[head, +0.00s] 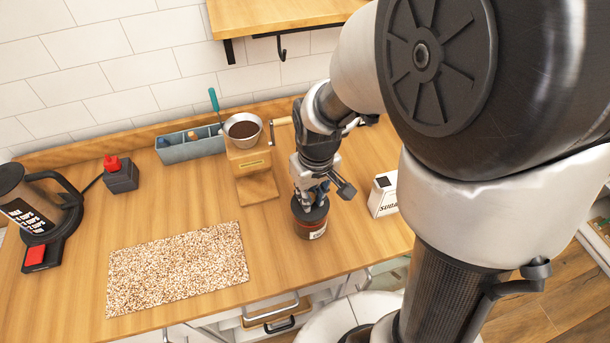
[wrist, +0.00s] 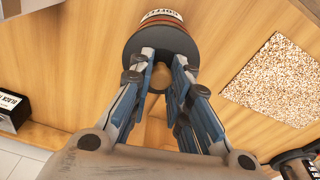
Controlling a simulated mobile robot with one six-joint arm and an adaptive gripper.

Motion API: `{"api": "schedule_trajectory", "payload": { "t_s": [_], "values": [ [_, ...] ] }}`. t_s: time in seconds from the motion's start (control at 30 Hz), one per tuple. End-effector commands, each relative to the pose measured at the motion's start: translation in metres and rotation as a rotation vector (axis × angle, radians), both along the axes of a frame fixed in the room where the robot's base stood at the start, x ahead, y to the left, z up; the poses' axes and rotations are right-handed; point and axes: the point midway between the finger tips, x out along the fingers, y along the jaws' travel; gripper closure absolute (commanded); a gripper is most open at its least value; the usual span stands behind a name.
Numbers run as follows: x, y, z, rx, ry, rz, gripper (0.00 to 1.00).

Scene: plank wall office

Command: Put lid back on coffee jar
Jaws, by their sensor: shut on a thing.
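The coffee jar (head: 312,231) stands upright near the front edge of the wooden counter, with an orange-brown band and a pale label. Its label side also shows at the top of the wrist view (wrist: 162,16). The dark round lid (head: 309,209) is over the jar's mouth; I cannot tell whether it is fully seated. In the wrist view the lid (wrist: 192,45) has a tan knob (wrist: 160,78) between my fingers. My gripper (head: 312,193) points down from above and is shut on the lid by its knob. The fingers hide part of the lid.
A sugar box (head: 383,196) stands just right of the jar. A wooden coffee grinder (head: 253,165) is behind left, with a grey-blue divided caddy (head: 190,143) beyond it. A speckled mat (head: 178,268), a red-topped black box (head: 121,176) and a kettle (head: 35,204) are left.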

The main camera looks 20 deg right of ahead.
Motion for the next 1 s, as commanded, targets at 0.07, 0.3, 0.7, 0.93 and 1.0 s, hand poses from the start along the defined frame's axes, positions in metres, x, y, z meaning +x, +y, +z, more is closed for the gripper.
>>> {"api": "schedule_trajectory", "payload": {
  "t_s": [0.07, 0.3, 0.7, 0.93, 1.0],
  "values": [
    [0.0001, 0.0000, -0.0003, 0.000, 0.000, 0.000, 1.00],
    [0.0001, 0.0000, -0.0004, 0.000, 0.000, 0.000, 1.00],
    [0.0001, 0.0000, -0.0003, 0.000, 0.000, 0.000, 0.59],
    [0.0001, 0.0000, -0.0004, 0.000, 0.000, 0.000, 0.59],
    [0.0001, 0.0000, -0.0004, 0.000, 0.000, 0.000, 0.54]
  ]
}}
